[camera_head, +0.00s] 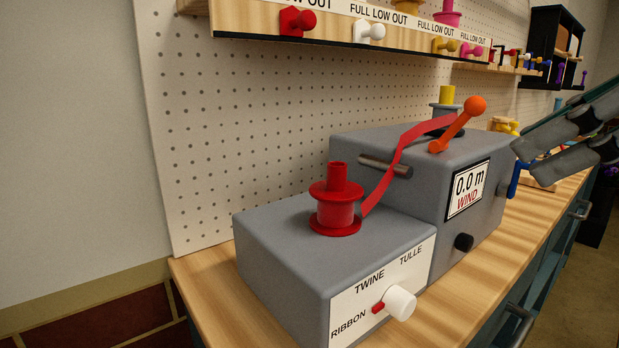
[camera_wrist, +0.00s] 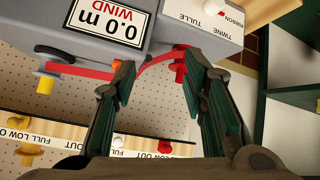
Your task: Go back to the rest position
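My gripper (camera_head: 525,163) enters at the right edge of the head view, in the air right of the grey winding machine (camera_head: 385,145). In the wrist view my gripper (camera_wrist: 155,75) has its two fingers well apart, with no object held between them. The machine carries a red ribbon spool (camera_head: 335,205), with red ribbon (camera_head: 395,165) running up to the rear winder. An orange-knobbed lever (camera_head: 458,125) leans up on its side. The display (camera_head: 467,188) reads 0.0 m WIND. The white selector knob (camera_head: 400,302) has its red pointer toward RIBBON.
The machine stands on a wooden bench (camera_head: 215,290) against a white pegboard (camera_head: 230,110). A shelf with coloured pegs (camera_head: 370,31) hangs above. Yellow and blue items (camera_head: 505,127) stand beyond the machine. Drawer handles (camera_head: 520,312) stick out at the bench front.

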